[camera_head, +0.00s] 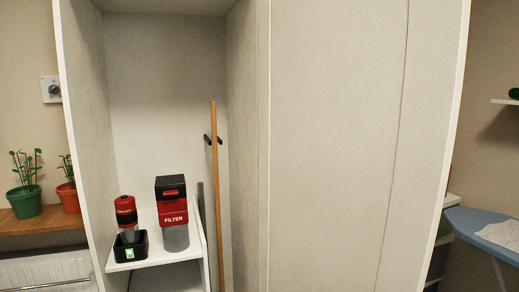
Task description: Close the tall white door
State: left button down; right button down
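A tall white cabinet stands in front of me in the head view, with its left compartment open. A tall white panel (335,140), which looks like the door, fills the area right of the opening. It runs past the top and bottom of the picture, and a thin vertical seam crosses its right part. I cannot tell its exact angle or where its hinges are. No handle shows on it. Neither of my grippers is in view.
Inside the compartment, a shelf (150,260) holds a red-black bottle-like device (126,214) and a red-black filter container (173,212). A wooden pole (215,180) stands right of them. Potted plants (24,200) are at left; an ironing board (485,230) is at right.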

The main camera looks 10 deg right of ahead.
aim_at(359, 101)
jog(key=l+u, duration=0.45)
jog(key=l, duration=0.25)
jog(key=l+u, duration=0.5)
jog(key=l, duration=0.25)
jog(key=k+l, duration=0.1)
jog(key=l, duration=0.45)
jog(key=k+l, duration=0.1)
jog(key=l, duration=0.5)
